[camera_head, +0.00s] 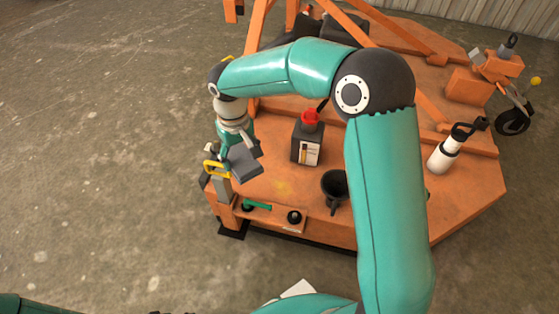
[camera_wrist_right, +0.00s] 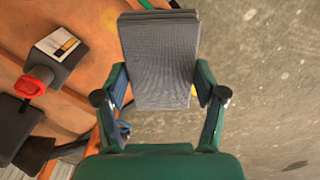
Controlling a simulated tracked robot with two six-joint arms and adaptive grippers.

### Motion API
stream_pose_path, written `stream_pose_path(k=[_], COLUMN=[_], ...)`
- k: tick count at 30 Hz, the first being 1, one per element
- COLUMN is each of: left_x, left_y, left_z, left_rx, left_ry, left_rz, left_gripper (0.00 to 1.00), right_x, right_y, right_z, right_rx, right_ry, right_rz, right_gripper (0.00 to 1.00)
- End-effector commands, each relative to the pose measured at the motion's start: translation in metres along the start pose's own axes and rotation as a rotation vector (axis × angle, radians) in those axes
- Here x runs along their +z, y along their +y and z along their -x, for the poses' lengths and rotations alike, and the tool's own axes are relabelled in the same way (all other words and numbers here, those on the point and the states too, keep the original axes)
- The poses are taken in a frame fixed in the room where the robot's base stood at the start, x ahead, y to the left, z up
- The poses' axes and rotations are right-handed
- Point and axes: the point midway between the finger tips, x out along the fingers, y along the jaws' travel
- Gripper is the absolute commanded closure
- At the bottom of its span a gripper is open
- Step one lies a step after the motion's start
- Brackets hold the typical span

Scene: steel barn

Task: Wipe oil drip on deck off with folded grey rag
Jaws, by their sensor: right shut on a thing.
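My right gripper (camera_head: 236,150) is shut on the folded grey rag (camera_head: 243,161), over the left edge of the orange deck (camera_head: 455,200). In the right wrist view the rag (camera_wrist_right: 158,60) sits flat between the two fingers of the gripper (camera_wrist_right: 158,88). Bare floor shows beside and below it there; whether it touches the deck is unclear. A faint yellowish patch (camera_head: 285,188), which looks like the oil drip, lies on the deck to the right of the rag. My left gripper is out of view.
A white bottle (camera_head: 444,155) is farther right. A green-handled tool (camera_head: 257,205) lies at the front edge. A yellow handle (camera_head: 214,168) is near the left corner.

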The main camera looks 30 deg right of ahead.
Motion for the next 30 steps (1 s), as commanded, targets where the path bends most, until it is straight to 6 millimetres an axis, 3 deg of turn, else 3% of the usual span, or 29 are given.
stream_pose_path(k=[8,15,19,24,30], left_x=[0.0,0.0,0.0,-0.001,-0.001], left_y=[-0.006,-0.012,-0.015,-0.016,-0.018], left_z=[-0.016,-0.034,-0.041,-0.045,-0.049], left_rx=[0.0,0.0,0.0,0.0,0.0], left_ry=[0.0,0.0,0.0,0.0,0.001], left_rz=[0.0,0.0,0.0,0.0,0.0], left_gripper=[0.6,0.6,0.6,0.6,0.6], right_x=[-0.032,-0.062,-0.068,-0.069,-0.069], right_y=[0.041,0.105,0.137,0.161,0.166], right_z=[-0.062,-0.151,-0.192,-0.222,-0.234], right_rx=[-0.005,-0.008,-0.005,-0.002,0.0], right_ry=[-0.005,-0.004,-0.002,-0.001,-0.001], right_rz=[0.176,0.437,0.564,0.665,0.695], right_gripper=[0.58,0.58,0.58,0.58,0.58])
